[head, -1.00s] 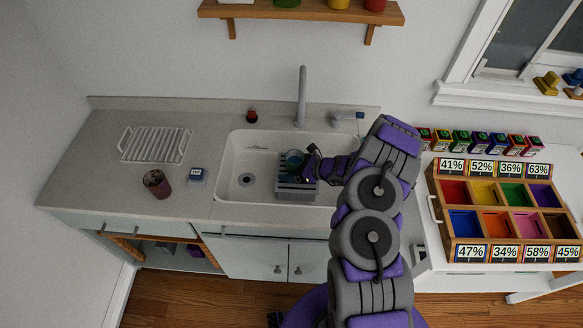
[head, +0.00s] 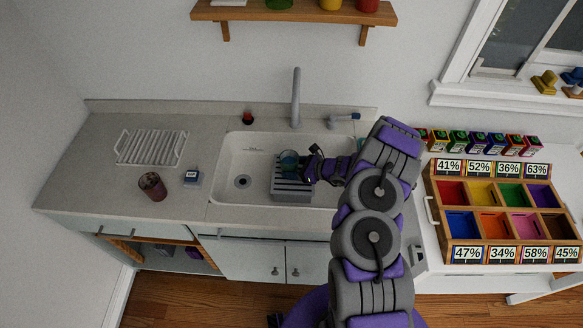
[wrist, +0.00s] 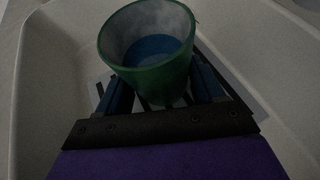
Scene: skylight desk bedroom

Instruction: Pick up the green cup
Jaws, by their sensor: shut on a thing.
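The green cup (wrist: 160,76) stands upright between my gripper's fingers in the wrist view, with something blue inside it. In the head view the cup (head: 289,160) shows as a small dark teal shape over the grey slotted rack in the sink. My gripper (head: 303,166) reaches in from the right and is shut on the cup; in the wrist view its fingers (wrist: 160,94) flank the cup's lower part. The cup's base is hidden, and I cannot tell whether it touches the rack.
The grey rack (head: 291,194) sits inside the white sink (head: 232,165). A faucet (head: 296,98) rises behind. A dark red cup (head: 153,187), a small blue-and-white box (head: 192,178) and a white drying rack (head: 152,148) are on the left counter. A compartment tray (head: 478,199) is at right.

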